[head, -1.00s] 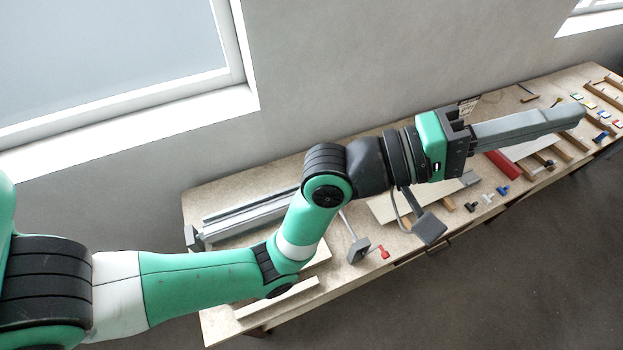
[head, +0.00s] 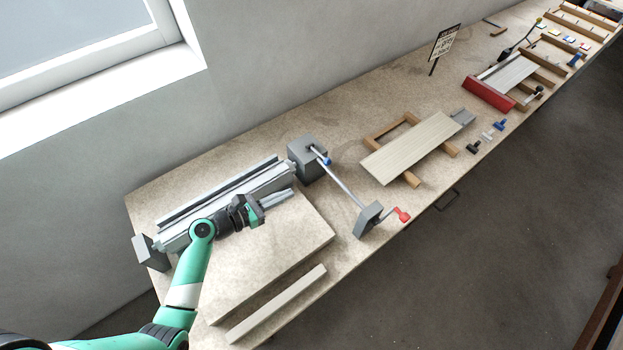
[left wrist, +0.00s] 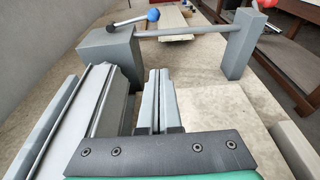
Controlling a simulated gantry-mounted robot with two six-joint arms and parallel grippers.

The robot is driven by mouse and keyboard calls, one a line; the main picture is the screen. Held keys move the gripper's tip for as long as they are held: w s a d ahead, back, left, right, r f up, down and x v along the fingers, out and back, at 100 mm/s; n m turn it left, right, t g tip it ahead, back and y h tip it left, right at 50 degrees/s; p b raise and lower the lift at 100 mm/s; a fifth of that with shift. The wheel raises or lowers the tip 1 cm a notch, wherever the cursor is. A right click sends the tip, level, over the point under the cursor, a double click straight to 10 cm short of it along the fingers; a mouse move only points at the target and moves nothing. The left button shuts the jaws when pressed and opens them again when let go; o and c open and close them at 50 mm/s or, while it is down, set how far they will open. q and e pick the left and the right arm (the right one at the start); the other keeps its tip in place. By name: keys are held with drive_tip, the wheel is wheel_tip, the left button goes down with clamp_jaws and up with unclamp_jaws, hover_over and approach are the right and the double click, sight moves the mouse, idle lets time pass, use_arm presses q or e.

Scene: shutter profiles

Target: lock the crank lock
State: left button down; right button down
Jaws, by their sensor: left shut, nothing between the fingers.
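In the left wrist view, the blue knob (left wrist: 153,15) and lever sit on top of the near block (left wrist: 108,52). My left gripper (head: 290,195) is shut and empty, beside the rail and short of the lever block. Its fingers (left wrist: 160,75) show pressed together in the wrist view. My right gripper is out of view.
A long grey profile rail (head: 225,200) lies left of the block. A pale board (head: 275,245) and a loose strip (head: 277,305) lie in front. A slatted panel (head: 410,148) on a wooden frame lies to the right. A sign (head: 446,40) stands behind.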

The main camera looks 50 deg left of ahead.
sight(319, 155)
use_arm(q)
drive_tip(key=shift+a, duration=0.3)
drive_tip(key=shift+w, duration=0.1)
drive_tip(key=w+d+r+b, duration=0.1)
drive_tip(key=w, duration=1)
drive_tip(key=shift+w+d, duration=0.2)
drive_tip(key=shift+r, duration=0.15)
